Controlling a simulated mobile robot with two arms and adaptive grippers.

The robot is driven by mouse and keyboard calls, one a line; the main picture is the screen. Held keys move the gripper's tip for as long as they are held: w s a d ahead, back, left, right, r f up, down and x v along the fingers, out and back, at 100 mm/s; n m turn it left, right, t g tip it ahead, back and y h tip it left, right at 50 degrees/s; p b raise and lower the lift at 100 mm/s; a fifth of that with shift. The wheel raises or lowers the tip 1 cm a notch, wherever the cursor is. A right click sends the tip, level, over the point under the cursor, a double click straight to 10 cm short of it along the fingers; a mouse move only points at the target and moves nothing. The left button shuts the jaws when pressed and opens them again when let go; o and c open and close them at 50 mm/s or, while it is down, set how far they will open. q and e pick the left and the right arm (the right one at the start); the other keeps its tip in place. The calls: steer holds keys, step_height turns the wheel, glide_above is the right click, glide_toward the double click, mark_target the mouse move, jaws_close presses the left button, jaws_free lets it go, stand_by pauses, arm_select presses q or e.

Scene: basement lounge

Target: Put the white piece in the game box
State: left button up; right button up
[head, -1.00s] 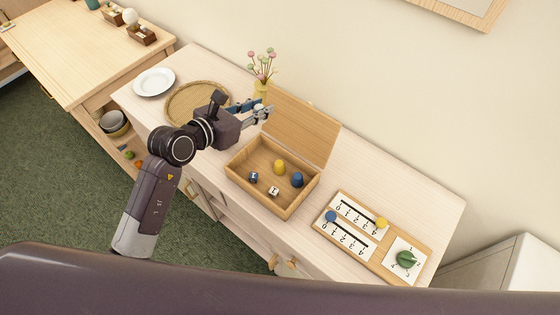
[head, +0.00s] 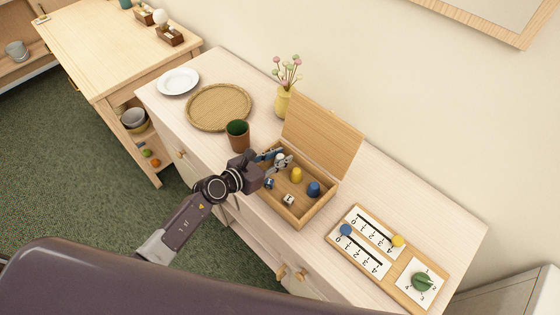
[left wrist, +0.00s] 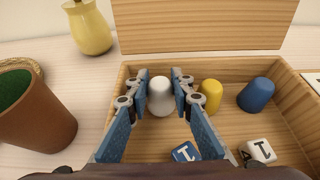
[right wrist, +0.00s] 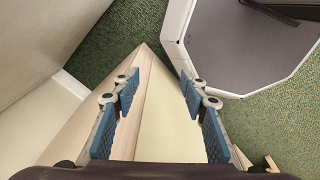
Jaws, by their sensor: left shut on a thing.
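The white piece (left wrist: 161,97) is between the fingertips of my left gripper (left wrist: 161,88), which is shut on it. It also shows in the head view (head: 280,159) at the left end of the open wooden game box (head: 299,219). In the left wrist view the piece appears inside the box walls, close to the yellow piece (left wrist: 211,95). Whether it touches the box floor I cannot tell. The blue piece (left wrist: 256,94) stands right of the yellow one. Two dice, one blue (left wrist: 186,152) and one white (left wrist: 259,151), lie in the box. My right gripper (right wrist: 159,82) is open and empty.
A brown cup with green inside (head: 237,136) stands left of the box, near my left gripper. A yellow vase (head: 282,103), woven tray (head: 219,107) and plate (head: 178,82) are behind it. The score board (head: 387,257) lies to the right. The raised lid (head: 322,136) is at the back.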

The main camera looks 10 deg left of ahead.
arm_select(q)
steer(key=shift+f, duration=0.5)
steer(key=shift+f, duration=0.1)
steer(key=o, duration=0.6)
steer(key=shift+c, duration=0.2)
steer(key=v, duration=1.1)
steer(key=shift+s+a+r, duration=0.2)
steer(key=shift+s+r, duration=0.15)
steer(key=shift+s, duration=0.1)
